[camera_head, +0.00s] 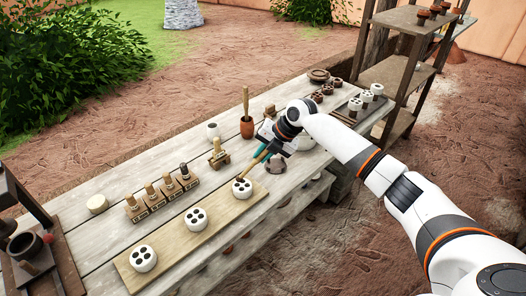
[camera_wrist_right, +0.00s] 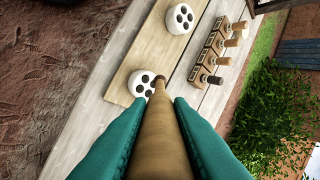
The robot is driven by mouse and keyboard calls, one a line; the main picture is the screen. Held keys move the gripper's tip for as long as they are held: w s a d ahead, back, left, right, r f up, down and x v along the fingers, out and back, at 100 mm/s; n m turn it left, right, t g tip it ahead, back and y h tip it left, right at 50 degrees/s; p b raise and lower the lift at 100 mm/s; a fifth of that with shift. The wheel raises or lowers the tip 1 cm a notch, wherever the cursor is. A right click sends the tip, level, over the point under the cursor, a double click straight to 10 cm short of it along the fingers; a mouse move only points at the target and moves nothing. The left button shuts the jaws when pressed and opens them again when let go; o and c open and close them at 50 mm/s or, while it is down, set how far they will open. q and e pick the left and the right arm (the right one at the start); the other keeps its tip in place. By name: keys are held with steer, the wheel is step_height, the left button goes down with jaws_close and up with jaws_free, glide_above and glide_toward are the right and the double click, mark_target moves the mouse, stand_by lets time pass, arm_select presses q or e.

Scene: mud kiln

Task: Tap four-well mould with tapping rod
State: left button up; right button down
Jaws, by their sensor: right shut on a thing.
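My right gripper (camera_head: 268,158) has teal fingers shut on a brown wooden tapping rod (camera_head: 254,167), seen from behind in the wrist view (camera_wrist_right: 155,140). The rod slants down to the left, its tip at the upper rim of a white round four-well mould (camera_head: 242,189). In the wrist view the tip overlaps the right edge of this mould (camera_wrist_right: 139,85); I cannot tell if they touch. Two similar white moulds stand on the same wooden board (camera_head: 170,237), one in the middle (camera_head: 196,219) and one at the near end (camera_head: 143,258). My left gripper is not in view.
Several wooden-handled stamps in blocks (camera_head: 160,198) stand behind the board. A brown pot with a stick (camera_head: 246,127) and a small white cup (camera_head: 212,131) stand further back. More moulds (camera_head: 355,104) are at the far end. A dark press-like frame (camera_head: 40,250) is at left.

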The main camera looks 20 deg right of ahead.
steer(key=shift+f+b, duration=0.35)
steer(key=shift+f, duration=0.75)
steer(key=shift+f+b, duration=0.95)
steer(key=shift+f, duration=0.05)
steer(key=shift+s+f, duration=0.15)
steer(key=shift+f, duration=0.05)
